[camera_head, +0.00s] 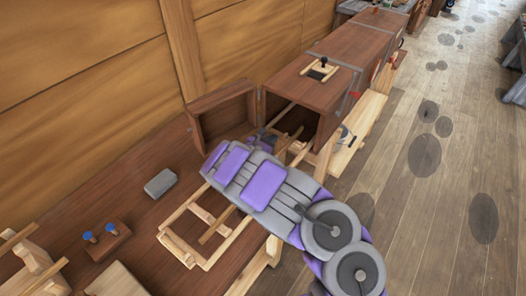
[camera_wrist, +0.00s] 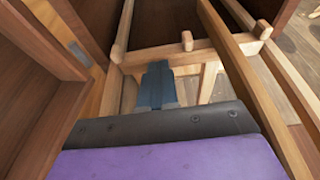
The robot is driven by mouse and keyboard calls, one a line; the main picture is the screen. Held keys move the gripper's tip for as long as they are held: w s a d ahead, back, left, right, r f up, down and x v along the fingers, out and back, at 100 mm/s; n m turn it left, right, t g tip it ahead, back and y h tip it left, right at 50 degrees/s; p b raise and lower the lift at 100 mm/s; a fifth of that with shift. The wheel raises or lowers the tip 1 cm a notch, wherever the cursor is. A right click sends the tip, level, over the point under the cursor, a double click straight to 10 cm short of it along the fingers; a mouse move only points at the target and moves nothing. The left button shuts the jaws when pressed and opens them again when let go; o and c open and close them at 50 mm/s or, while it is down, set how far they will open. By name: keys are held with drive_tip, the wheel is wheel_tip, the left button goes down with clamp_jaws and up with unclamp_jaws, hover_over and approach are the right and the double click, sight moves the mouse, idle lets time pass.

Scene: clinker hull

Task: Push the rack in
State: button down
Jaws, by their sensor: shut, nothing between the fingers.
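The rack (camera_head: 172,243) is a pale wooden frame of bars. It sticks out over the bench from the open dark-wood cabinet (camera_head: 306,87), and my arm hides its middle. In the wrist view a crossbar of the rack (camera_wrist: 205,55) with small pegs spans the opening, and long bars run along the right. My gripper (camera_wrist: 157,72) is shut and empty. Its blue-grey fingertips are just on the near side of the crossbar; I cannot tell whether they touch it. In the head view my gripper (camera_head: 264,138) is at the cabinet mouth, partly hidden by my arm.
The cabinet's open door (camera_head: 222,112) stands to the left of the mouth. A grey block (camera_head: 160,183) and a wooden block with blue pegs (camera_head: 107,238) lie on the bench. A small wooden frame with a black knob (camera_head: 320,70) sits on the cabinet. Floor at right is open.

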drive_tip(key=shift+w+d, duration=0.8)
drive_tip(key=shift+w, duration=0.05)
drive_tip(key=shift+a, duration=0.1)
